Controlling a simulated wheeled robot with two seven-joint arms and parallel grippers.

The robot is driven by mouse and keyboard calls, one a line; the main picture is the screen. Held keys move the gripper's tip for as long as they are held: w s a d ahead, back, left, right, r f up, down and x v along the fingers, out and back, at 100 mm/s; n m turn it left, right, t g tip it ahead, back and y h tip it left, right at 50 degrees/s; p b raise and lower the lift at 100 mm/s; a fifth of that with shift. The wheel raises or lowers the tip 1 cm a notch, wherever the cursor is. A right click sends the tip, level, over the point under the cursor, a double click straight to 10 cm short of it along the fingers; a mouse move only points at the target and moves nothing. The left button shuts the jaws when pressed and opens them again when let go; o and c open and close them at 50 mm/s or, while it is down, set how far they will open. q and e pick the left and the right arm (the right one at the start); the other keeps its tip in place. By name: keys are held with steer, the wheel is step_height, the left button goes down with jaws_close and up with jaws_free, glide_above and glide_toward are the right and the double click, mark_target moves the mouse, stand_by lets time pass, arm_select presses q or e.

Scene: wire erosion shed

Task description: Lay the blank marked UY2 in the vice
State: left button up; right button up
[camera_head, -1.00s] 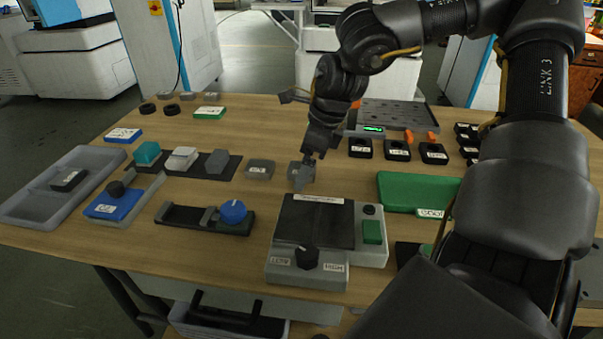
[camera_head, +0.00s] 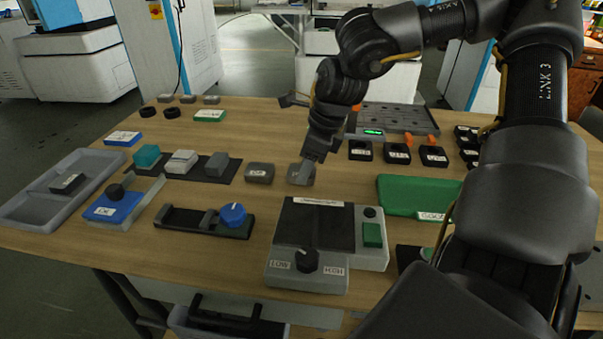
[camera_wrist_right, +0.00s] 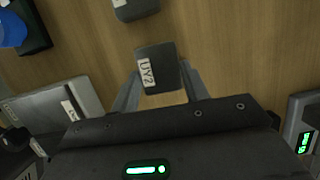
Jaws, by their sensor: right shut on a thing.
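The blank marked UY2 (camera_wrist_right: 158,72) is a dark grey block with a white label, between the two fingers of my right gripper (camera_wrist_right: 160,88) in the right wrist view. In the head view my right gripper (camera_head: 302,172) points down over the blank (camera_head: 298,177), shut on it at the table top; whether it is lifted at all I cannot tell. The vice (camera_head: 185,217), black with a blue knob, stands empty to the front left of the gripper. Its blue knob also shows in the wrist view (camera_wrist_right: 12,30). My left gripper is out of view.
Another grey labelled block (camera_head: 260,172) sits just left of the gripper. A grey box with a black knob (camera_head: 307,262) stands in front, beside the vice. A green case (camera_head: 415,193) lies right. A blue fixture (camera_head: 115,206) and grey tray (camera_head: 40,208) are left.

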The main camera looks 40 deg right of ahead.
steer(key=c, duration=0.5)
steer(key=shift+r, duration=0.15)
steer(key=shift+r+p, duration=2.3)
steer(key=shift+r, duration=1.1)
